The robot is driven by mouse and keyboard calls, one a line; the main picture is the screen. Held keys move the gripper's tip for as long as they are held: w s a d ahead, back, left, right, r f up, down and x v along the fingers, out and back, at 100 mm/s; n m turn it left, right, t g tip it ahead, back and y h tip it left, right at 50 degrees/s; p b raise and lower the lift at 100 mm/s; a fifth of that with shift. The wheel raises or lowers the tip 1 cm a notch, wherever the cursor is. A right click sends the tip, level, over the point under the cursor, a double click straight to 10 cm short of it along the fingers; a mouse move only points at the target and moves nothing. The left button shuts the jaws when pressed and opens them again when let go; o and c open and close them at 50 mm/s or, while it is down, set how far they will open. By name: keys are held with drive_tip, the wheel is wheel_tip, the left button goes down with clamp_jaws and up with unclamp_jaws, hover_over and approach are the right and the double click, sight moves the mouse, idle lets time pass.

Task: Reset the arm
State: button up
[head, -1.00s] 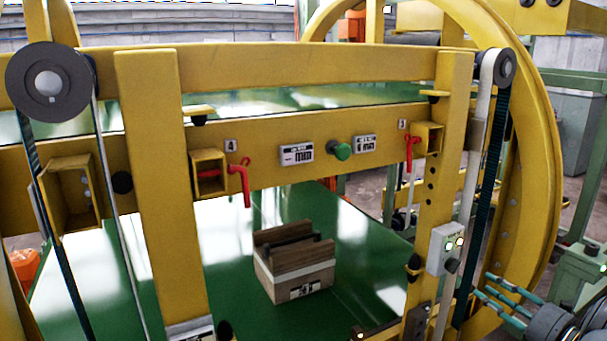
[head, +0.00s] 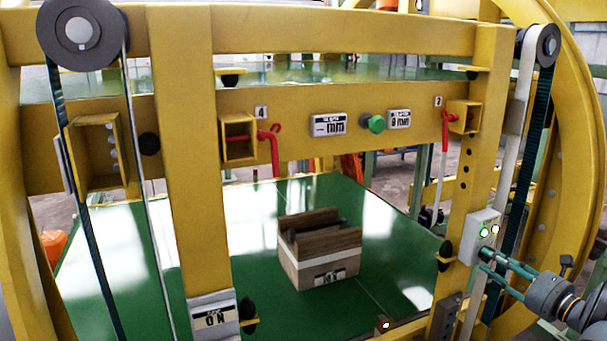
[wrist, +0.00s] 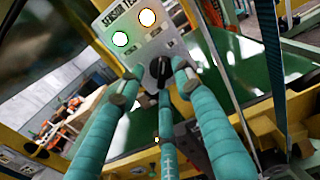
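My gripper (head: 484,262), with teal fingers, is at the lower right in the head view, its tips just in front of the lower part of a light grey sensor box (head: 484,228). The wrist view shows the box (wrist: 132,30) with a white-green light, an orange-white light and a black knob (wrist: 160,72). In that view my gripper's fingers (wrist: 152,90) are spread apart around and below the knob, with nothing held between them. I cannot tell whether any finger touches the knob.
A yellow frame (head: 330,110) with upright posts stands in front of me. A wood block (head: 318,252) with a white band sits on the green table (head: 130,270). A green button (head: 376,124) and red hooks (head: 270,148) are on the crossbar. A belt runs beside the box.

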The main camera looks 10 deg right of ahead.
drive_tip(key=n, duration=0.4)
drive_tip(key=shift+d+b, duration=0.1)
drive_tip(key=shift+b, duration=0.25)
drive_tip(key=shift+s+d, duration=0.1)
drive_tip(key=shift+s, duration=0.05)
